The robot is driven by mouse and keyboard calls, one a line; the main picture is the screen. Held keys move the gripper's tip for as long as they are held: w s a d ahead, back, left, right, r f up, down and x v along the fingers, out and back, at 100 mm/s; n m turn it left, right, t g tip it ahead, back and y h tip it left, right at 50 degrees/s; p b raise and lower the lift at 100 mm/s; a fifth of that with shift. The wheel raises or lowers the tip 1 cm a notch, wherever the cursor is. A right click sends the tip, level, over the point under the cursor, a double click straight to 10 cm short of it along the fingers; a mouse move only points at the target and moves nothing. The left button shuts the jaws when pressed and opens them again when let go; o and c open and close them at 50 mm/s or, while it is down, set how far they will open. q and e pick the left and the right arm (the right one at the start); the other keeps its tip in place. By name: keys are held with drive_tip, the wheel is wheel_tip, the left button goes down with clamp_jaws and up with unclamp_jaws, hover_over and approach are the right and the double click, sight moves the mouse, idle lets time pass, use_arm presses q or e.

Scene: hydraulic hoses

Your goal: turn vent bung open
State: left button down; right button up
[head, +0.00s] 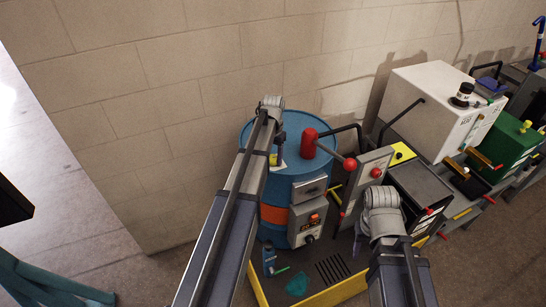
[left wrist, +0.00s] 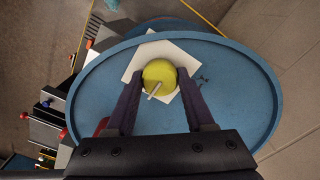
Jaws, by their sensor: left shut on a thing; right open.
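The yellow round vent bung (left wrist: 159,75) sits on the blue drum top (left wrist: 235,110), over a pale square label (left wrist: 186,50). A short pale pin sticks out of the bung. My left gripper (left wrist: 160,88) is shut on the bung, one dark finger on each side. In the head view the left gripper (head: 278,155) points down onto the blue drum (head: 274,189), and the bung is mostly hidden there. My right gripper (head: 357,238) is open, low in front of the grey panel, largely hidden by its own wrist.
A red-topped fitting (head: 308,143) stands on the drum's right side. A grey control box (head: 307,222) is in front of the drum. A grey panel with a red knob (head: 376,173) and a white cabinet (head: 432,105) stand to the right. A brick wall (head: 200,110) is behind.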

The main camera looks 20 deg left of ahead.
sight(273, 157)
use_arm(q)
drive_tip(key=shift+c, duration=1.3)
unclamp_jaws()
drive_tip(key=shift+r, duration=0.1)
wheel_tip(273, 157, up, 8)
drive_tip(key=p, duration=0.8)
drive_tip(key=shift+f, duration=0.2)
